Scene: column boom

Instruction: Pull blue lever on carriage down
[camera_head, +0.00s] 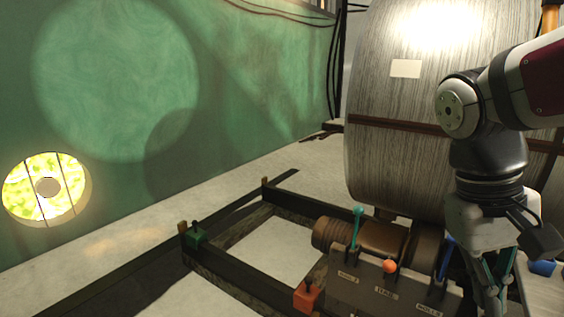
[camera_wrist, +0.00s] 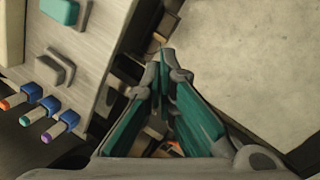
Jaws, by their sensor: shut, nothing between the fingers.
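The blue lever (camera_head: 445,258) stands at the right end of a labelled lever panel on the carriage (camera_head: 388,290) in the head view. It leans slightly right at the top, and my arm stands close to its right. My gripper (camera_head: 494,304) points down to the right of the lever, apart from it in the picture; the depth between them is unclear. In the wrist view my gripper (camera_wrist: 165,62) has its teal fingers together at the tips with nothing held.
A teal lever (camera_head: 357,226) and an orange-knobbed lever (camera_head: 390,267) share the panel. A large wooden drum (camera_head: 400,160) rises behind. An orange block (camera_head: 306,295) and a green block (camera_head: 196,236) sit on the dark frame. In the wrist view, a grey panel (camera_wrist: 95,35) lies left.

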